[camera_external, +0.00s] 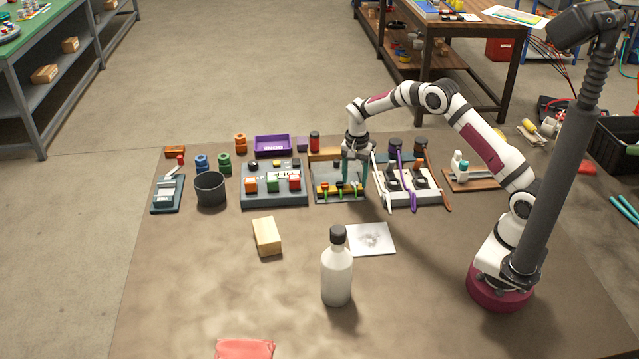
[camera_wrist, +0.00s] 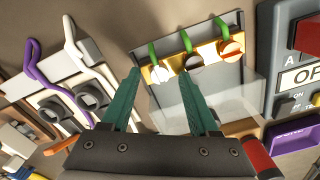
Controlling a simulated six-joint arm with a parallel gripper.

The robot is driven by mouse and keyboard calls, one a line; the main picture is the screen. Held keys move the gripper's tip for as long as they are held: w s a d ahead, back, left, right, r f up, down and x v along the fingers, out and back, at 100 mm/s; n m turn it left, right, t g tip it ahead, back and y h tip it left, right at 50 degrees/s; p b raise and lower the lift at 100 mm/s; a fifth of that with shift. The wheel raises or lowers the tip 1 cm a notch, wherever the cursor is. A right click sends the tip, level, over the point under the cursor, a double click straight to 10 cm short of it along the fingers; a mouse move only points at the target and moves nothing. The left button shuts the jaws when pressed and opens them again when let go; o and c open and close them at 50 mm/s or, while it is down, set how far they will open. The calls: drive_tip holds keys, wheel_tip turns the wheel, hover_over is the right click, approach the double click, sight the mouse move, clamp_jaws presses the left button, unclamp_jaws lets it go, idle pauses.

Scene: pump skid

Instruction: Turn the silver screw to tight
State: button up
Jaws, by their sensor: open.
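A grey panel (camera_wrist: 215,92) carries a yellow strip (camera_wrist: 208,58) with three round screw heads, each with a green piece beside it. The pale silver screw (camera_wrist: 160,75) is at the left end in the wrist view. A dark screw (camera_wrist: 193,62) is in the middle and an orange-copper screw (camera_wrist: 231,48) at the right end. My gripper (camera_wrist: 160,80) is open, with its two teal fingertips either side of the silver screw in the picture; contact cannot be told. In the external view my gripper (camera_external: 355,180) points down over the panel, partly hiding it.
A white board with black knobs and purple and white levers (camera_external: 405,185) stands close right of my gripper. A blue-grey box with coloured buttons (camera_external: 273,184) stands left. A white bottle (camera_external: 337,275) and wooden block (camera_external: 267,237) stand in front, with bare table between.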

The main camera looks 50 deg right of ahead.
sight(355, 184)
wheel_tip(355, 184, up, 16)
drive_tip(key=shift+f, duration=0.1)
idle(0.4)
drive_tip(key=s+a+r+n+y, duration=0.1)
drive_tip(key=s+a+r+n, duration=0.2)
drive_tip(key=s, duration=0.6)
drive_tip(key=s+a+r+n, duration=0.1)
drive_tip(key=s+a+r, duration=0.35)
drive_tip(key=s, duration=0.45)
drive_tip(key=s+a+f+n, duration=0.1)
drive_tip(key=s+f+n, duration=0.1)
drive_tip(key=s, duration=0.8)
drive_tip(key=s+a+f+n, duration=0.2)
drive_tip(key=s+f, duration=0.1)
drive_tip(key=s, duration=0.6)
drive_tip(key=shift+s+a+n+y, duration=0.2)
drive_tip(key=shift+s+n+y, duration=0.1)
drive_tip(key=shift+s+y, duration=0.1)
